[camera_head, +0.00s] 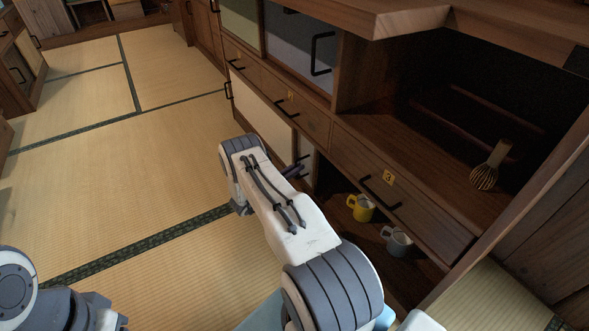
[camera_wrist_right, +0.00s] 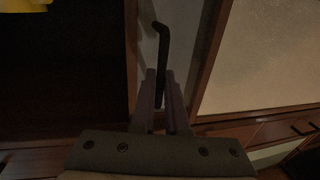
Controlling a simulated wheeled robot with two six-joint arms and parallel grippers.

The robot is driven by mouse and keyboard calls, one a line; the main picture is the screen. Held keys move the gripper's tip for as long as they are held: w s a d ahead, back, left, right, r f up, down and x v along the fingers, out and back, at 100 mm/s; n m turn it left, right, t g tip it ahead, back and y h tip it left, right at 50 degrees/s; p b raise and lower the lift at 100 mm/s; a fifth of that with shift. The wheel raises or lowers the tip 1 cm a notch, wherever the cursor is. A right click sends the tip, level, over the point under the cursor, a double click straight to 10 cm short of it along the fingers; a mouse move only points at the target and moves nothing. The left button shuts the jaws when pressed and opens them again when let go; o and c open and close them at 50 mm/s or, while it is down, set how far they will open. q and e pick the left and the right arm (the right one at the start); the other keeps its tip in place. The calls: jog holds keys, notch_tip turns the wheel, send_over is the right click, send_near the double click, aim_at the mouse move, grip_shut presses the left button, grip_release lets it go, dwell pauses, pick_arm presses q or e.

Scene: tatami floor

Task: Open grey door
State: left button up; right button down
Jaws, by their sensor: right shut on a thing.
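A narrow grey door (camera_head: 308,158) shows low in the wooden cabinet, just past my right gripper (camera_head: 298,168). In the right wrist view the grey door (camera_wrist_right: 149,42) is a thin strip between a dark opening and a pale panel. Its black handle (camera_wrist_right: 162,45) runs down between the fingers of my right gripper (camera_wrist_right: 160,90), which is shut on it. My right forearm hides much of the lower cabinet in the head view. My left arm shows at the lower left, but its gripper is out of view.
Another grey-blue door (camera_head: 298,45) with a black handle is higher up. A yellow mug (camera_head: 361,207) and a grey mug (camera_head: 396,241) stand in the lower open compartment. A whisk (camera_head: 486,172) is on the open shelf. Tatami floor (camera_head: 110,190) on the left is clear.

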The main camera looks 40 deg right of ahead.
jog(key=shift+s+d, duration=0.2)
jog(key=c, duration=0.9)
grip_release()
jog(key=shift+w+a, duration=0.1)
jog(key=shift+a, duration=0.05)
jog(key=shift+a, duration=0.15)
jog(key=a+p, duration=0.4)
jog(key=a, duration=0.6)
jog(key=shift+w+a, duration=0.1)
jog(key=shift+w, duration=0.1)
